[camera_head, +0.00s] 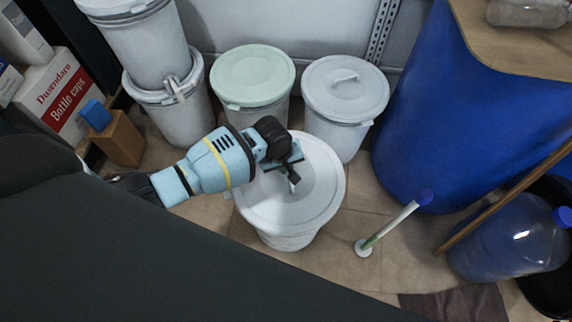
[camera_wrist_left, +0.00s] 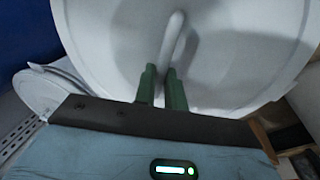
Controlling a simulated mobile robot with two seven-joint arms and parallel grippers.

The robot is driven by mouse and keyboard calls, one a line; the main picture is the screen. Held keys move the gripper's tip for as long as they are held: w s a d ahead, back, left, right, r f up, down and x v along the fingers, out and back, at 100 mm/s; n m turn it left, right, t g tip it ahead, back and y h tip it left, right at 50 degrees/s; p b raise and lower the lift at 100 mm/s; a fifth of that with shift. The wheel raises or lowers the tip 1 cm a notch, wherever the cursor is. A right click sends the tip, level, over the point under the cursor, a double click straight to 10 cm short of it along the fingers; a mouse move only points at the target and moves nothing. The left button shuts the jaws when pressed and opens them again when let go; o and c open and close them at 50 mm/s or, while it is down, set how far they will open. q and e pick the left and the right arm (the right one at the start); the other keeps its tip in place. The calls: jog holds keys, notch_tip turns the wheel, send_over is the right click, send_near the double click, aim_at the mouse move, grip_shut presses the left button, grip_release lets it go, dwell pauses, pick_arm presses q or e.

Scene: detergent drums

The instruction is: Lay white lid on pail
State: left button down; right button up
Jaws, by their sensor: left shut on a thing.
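The white lid (camera_head: 318,205) lies over the top of the white pail (camera_head: 288,241) in the middle of the floor. It looks roughly level. I cannot tell whether its rim is fully seated on the pail, as the lid hides the pail's mouth. My left gripper (camera_head: 291,172) comes down over the lid and is shut on its handle. In the left wrist view the green fingers (camera_wrist_left: 162,85) are at the handle (camera_wrist_left: 172,45), and the lid's white face (camera_wrist_left: 110,40) fills most of the picture. My right gripper is not in view.
A pail with a pale green lid (camera_head: 253,75) and a white-lidded pail (camera_head: 346,90) stand close behind. Stacked pails (camera_head: 160,60) are at the back left. A blue drum (camera_head: 420,120), a white-handled brush (camera_head: 395,225) and a blue bottle (camera_head: 505,245) are to the right.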

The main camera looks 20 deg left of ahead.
pick_arm(q)
jog(key=shift+f, duration=0.3)
dwell(0.7)
jog(key=shift+f+p, duration=0.1)
jog(key=shift+p, duration=0.25)
jog(key=c, duration=0.9)
grip_release()
